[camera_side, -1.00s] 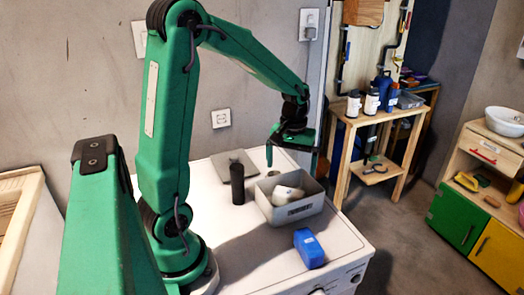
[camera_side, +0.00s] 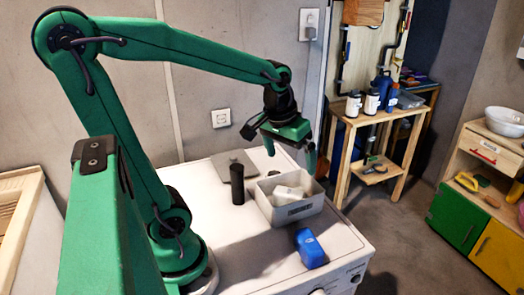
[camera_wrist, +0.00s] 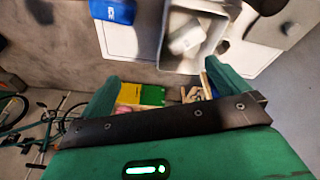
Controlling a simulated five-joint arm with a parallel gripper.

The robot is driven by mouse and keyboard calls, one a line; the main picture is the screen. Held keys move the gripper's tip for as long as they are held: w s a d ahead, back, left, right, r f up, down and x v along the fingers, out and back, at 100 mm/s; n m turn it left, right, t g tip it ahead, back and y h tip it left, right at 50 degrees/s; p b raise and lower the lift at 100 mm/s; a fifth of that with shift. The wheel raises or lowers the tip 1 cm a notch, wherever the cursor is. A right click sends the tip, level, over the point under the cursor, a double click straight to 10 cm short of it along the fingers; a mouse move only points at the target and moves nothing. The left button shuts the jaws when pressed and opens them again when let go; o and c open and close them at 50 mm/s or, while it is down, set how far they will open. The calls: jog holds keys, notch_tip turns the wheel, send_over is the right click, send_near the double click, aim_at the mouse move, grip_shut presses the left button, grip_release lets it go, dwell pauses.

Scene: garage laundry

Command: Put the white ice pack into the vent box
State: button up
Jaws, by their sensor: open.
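The vent box (camera_side: 290,213) is a light grey open bin with a dark label on its front wall, standing on the white machine top. The white ice pack (camera_side: 288,192) lies inside it; its lower part is hidden by the front wall. My gripper (camera_side: 290,154) is above the box, tilted, its green fingers spread with nothing between them. In the wrist view the box (camera_wrist: 165,42) is at the top, beyond my open gripper (camera_wrist: 165,88), with the white ice pack (camera_wrist: 186,36) inside, apart from the fingers.
A blue pack (camera_side: 310,247) lies in front of the box, near the machine's front edge. A black cylinder (camera_side: 237,184) stands left of the box, with a flat grey plate (camera_side: 234,163) behind. A wooden shelf (camera_side: 378,160) with bottles stands at the right.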

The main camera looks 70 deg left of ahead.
jog(key=s+d+r+m+t, duration=0.2)
jog(key=s+d+r+m, duration=0.1)
jog(key=s, duration=0.4)
jog(key=shift+d+r+m+t, duration=0.15)
jog(key=shift+d+m+t, duration=0.25)
jog(key=shift+d+m, duration=0.6)
